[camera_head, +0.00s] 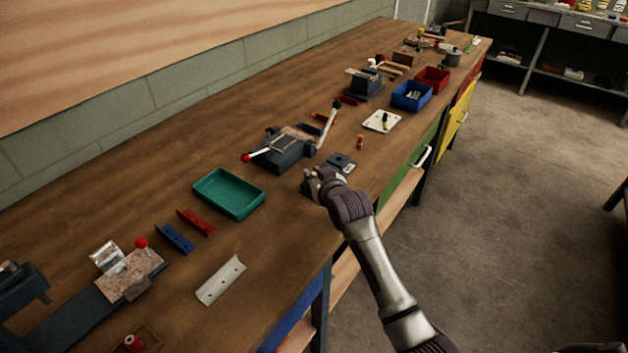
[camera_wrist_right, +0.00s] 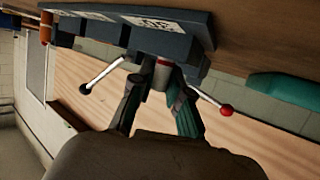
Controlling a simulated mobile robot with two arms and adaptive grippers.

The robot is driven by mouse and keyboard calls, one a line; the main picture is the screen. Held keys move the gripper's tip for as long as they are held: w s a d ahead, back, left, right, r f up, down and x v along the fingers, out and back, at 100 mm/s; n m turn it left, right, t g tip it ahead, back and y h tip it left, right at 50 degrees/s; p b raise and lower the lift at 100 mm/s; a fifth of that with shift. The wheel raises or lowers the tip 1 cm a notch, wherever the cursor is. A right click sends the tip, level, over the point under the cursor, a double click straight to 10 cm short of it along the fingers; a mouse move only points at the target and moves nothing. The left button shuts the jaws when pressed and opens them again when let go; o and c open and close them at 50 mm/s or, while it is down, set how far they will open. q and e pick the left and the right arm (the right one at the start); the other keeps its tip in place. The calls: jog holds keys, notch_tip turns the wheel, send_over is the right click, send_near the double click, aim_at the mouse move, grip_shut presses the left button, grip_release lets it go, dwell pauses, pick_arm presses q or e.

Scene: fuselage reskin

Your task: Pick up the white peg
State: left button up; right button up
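The white peg (camera_wrist_right: 160,80), pale with a red band, stands at a dark block (camera_wrist_right: 90,30) in the right wrist view, which shows the scene upside down. My right gripper (camera_wrist_right: 160,92) has one finger on each side of the peg, close to it. Whether both fingers press on it cannot be made out. In the head view my right gripper (camera_head: 316,176) is at the near left end of the dark block (camera_head: 342,162) and largely hides the peg there. My left gripper is not in view.
A vise-like fixture with levers (camera_head: 285,150) stands behind my right gripper, with its red-knobbed lever (camera_wrist_right: 226,110) near in the wrist view. A green tray (camera_head: 228,193) lies to the left. An orange peg (camera_head: 360,142) and a white plate (camera_head: 382,121) stand beyond.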

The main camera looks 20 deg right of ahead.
grip_shut()
